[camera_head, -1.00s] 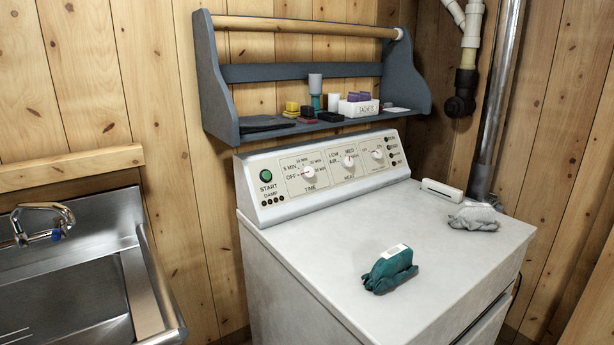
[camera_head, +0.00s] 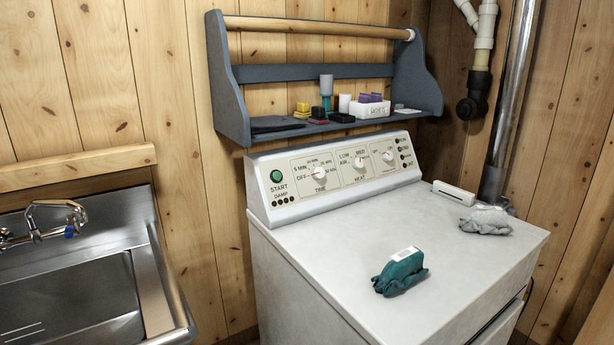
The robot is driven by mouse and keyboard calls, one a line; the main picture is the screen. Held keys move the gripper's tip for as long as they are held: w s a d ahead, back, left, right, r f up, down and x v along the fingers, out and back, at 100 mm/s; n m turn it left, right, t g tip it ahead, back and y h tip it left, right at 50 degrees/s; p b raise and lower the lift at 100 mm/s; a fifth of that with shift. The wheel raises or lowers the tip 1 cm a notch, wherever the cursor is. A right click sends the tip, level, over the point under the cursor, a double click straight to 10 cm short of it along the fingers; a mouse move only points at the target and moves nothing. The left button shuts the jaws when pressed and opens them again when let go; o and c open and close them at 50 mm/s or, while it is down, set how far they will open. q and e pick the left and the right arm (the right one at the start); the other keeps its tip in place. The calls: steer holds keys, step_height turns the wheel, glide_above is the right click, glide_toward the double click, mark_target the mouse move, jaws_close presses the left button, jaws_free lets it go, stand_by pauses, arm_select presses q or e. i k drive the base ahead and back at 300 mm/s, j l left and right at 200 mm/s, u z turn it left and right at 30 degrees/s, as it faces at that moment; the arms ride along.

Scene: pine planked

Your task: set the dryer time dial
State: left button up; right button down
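The white dryer (camera_head: 390,230) stands against the plank wall, with a raised control panel (camera_head: 240,205) along its back. The time dial (camera_head: 320,173) is a white round knob on the left part of the panel, with OFF, 5 MIN and further minute marks around it. Its red pointer mark looks turned toward the OFF side at left. The heat dial (camera_head: 359,162) and a third dial (camera_head: 388,156) sit to its right. A green start button (camera_head: 276,176) is at the panel's left end. Neither of my grippers is in view.
A teal cloth bundle with a white label (camera_head: 401,272) and a grey cloth (camera_head: 486,220) lie on the dryer top. A white bar-shaped item (camera_head: 454,193) lies near the back. A blue-grey shelf (camera_head: 330,127) with small items hangs above the panel. A metal sink (camera_head: 75,300) is at left.

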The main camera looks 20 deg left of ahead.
mark_target(317, 174)
steer(key=i+l+u, duration=0.15)
steer(key=l+u, duration=0.45)
steer(key=i+l+u, duration=0.15)
steer(key=l+u, duration=0.2)
